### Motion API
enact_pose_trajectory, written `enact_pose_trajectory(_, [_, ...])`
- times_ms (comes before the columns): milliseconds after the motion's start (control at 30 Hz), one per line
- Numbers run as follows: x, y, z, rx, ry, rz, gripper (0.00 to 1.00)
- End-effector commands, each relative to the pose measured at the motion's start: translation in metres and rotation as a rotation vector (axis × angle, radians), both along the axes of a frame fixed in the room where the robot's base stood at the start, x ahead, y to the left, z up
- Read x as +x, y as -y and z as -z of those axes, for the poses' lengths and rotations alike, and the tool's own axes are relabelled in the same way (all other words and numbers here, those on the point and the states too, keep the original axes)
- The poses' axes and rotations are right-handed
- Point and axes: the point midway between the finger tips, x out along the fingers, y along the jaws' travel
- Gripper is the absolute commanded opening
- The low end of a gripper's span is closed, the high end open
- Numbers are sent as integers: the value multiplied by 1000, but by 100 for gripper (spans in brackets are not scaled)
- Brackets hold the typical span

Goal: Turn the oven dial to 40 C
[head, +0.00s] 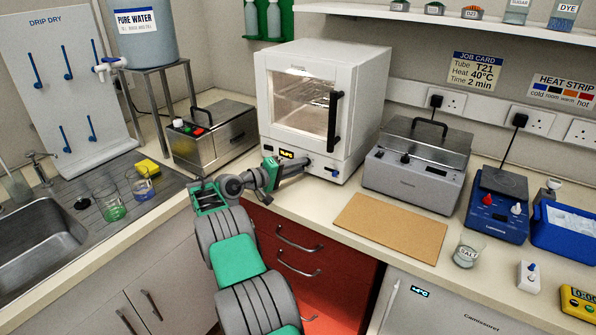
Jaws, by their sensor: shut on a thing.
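The white oven (352,100) stands at the back of the bench, its glass door shut and a black handle on the door's right side. A small lit display (286,154) is on its lower front panel; its reading is too small to make out surely. My gripper (304,164) reaches in from the left, low against this panel, and is shut at the oven dial. The dial is mostly hidden by the fingers, so its pointer cannot be read.
A steel bath with coloured buttons (215,138) stands left of the oven, a lidded grey bath (417,168) right of it. A tan board (390,230) lies on the front bench. The job card (474,72) reads Tube T21, Heat 40°C, Time 2 min.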

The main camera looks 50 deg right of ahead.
Motion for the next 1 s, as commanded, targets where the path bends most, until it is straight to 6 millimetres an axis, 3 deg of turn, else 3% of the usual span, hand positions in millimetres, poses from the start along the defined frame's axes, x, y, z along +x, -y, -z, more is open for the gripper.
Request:
enact_pose_trajectory(433, [1, 0, 4, -22, -245, -2, 0])
enact_pose_trajectory(1000, [1, 0, 2, -26, -283, -3, 0])
